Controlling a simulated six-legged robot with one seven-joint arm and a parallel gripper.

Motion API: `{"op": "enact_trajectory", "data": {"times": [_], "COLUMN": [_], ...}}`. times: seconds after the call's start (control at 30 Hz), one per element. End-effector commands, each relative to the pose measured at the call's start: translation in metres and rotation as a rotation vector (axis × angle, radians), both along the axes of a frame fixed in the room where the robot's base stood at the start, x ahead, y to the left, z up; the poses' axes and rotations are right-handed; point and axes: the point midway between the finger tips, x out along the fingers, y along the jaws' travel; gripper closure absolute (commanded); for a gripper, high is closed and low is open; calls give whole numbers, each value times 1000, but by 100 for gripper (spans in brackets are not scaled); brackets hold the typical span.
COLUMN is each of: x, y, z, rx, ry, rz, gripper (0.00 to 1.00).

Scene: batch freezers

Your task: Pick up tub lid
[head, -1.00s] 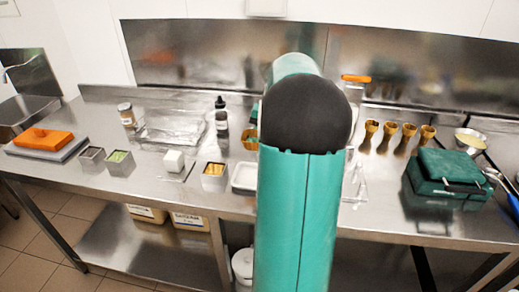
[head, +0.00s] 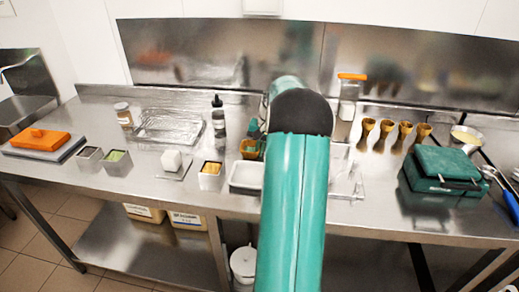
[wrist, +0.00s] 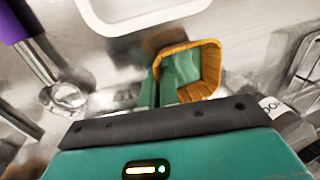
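I cannot pick out the tub lid for certain. A shallow white tub (head: 246,176) stands on the counter left of my arm, with no lid seen on it; its rim also shows at the top of the wrist view (wrist: 122,22). A clear flat piece (head: 346,184) lies right of my arm, partly hidden. In the head view the arm hides most of the gripper. The finger gap and any contact are unclear.
A dark bottle (head: 219,118) stands close left of the orange container. A purple-handled tool (wrist: 30,45) lies across from it in the wrist view. A steel backsplash (head: 210,55) bounds the counter.

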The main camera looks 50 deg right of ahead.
Motion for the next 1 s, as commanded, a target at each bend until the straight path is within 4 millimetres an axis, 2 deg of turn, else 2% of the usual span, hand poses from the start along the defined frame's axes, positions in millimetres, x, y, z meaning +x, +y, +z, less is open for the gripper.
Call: {"op": "enact_trajectory", "data": {"times": [0.17,0.3,0.73,0.87,1.0], "x": [0,0,-1,-4,-10], "y": [0,0,-1,-3,-6], "z": [-3,-3,2,18,47], "rx": [1,0,-1,-2,-2], "ry": [0,1,1,0,-1], "rz": [0,0,-1,-1,-2], "gripper": [100,76,75,75,75]}}
